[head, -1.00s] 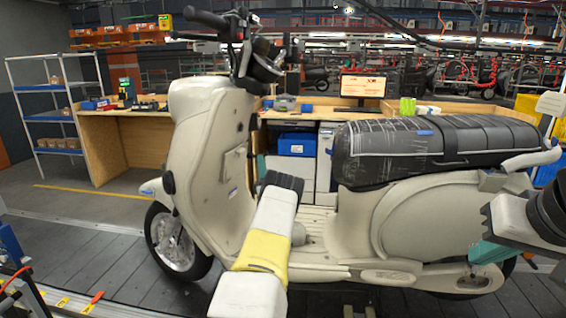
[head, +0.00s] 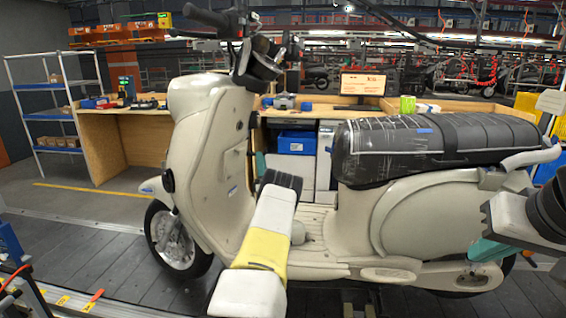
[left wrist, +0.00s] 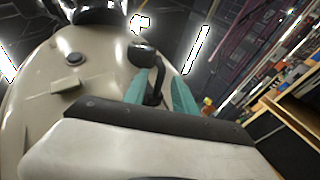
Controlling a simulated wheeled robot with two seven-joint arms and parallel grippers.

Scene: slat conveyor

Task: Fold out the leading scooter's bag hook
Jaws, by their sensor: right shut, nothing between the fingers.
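The cream scooter (head: 208,130) stands upright side-on in the head view, its front to the left. I cannot tell for sure which part is the bag hook. My left gripper (left wrist: 160,90) has its teal fingers apart beside the shield. A dark curved piece shows in the gap; I see no grip on it. In the head view its fingers are hidden. My right gripper (head: 488,250) is shut and empty by the scooter's rear side.
A black wrapped seat (head: 435,150) covers the scooter's rear. Handlebars (head: 215,20) stand above the leg shield. A wooden bench (head: 125,145) and a blue shelf rack (head: 50,115) are behind. Dark conveyor slats (head: 110,265) lie below.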

